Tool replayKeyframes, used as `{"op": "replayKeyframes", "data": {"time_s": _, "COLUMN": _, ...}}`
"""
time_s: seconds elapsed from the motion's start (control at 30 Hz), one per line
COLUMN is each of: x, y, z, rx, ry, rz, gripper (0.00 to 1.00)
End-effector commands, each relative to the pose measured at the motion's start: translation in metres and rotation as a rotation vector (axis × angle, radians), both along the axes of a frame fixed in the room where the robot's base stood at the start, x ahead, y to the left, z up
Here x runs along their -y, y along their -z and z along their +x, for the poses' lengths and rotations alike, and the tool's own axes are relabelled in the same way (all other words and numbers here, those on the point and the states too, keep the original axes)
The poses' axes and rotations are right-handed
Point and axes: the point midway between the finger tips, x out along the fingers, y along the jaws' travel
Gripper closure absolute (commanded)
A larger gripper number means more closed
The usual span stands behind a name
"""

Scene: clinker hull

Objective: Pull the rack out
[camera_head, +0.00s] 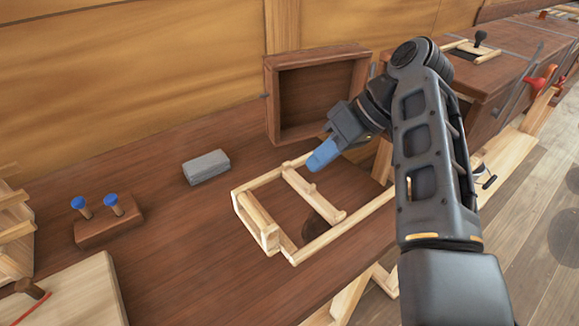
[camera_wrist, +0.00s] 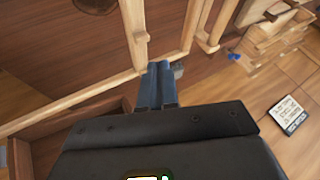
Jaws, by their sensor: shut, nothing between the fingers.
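The rack appears to be the pale wooden frame (camera_head: 338,230) with an inner crossbar, lying on the dark brown bench top. In the wrist view a pale bar of it (camera_wrist: 135,30) runs up from beside the fingertips. My gripper (camera_head: 322,155) has blue fingers, shut and empty, over the far part of the frame near the upper end of the crossbar. The wrist view shows the fingers (camera_wrist: 157,75) together close to the frame's bars; I cannot tell whether they touch. My gripper and arm hide part of the frame's far right side.
An open dark wooden box (camera_head: 318,95) stands just behind the frame. A grey block (camera_head: 206,167) and a wooden block with blue-topped pegs (camera_head: 108,222) are to the left. A pale board (camera_head: 75,295) lies at front left. Bare bench top lies left of the frame.

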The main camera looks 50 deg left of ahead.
Motion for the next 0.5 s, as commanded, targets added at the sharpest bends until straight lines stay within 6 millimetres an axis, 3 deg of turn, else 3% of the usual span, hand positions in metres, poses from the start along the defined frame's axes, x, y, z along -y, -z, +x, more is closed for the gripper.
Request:
{"op": "replayKeyframes", "data": {"time_s": 0.4, "x": -0.033, "y": 0.062, "z": -0.036, "rx": -0.003, "ry": -0.001, "rz": -0.004, "gripper": 1.0}}
{"op": "replayKeyframes", "data": {"time_s": 0.5, "x": -0.037, "y": 0.068, "z": -0.048, "rx": 0.0, "ry": -0.002, "rz": -0.001, "gripper": 1.0}}
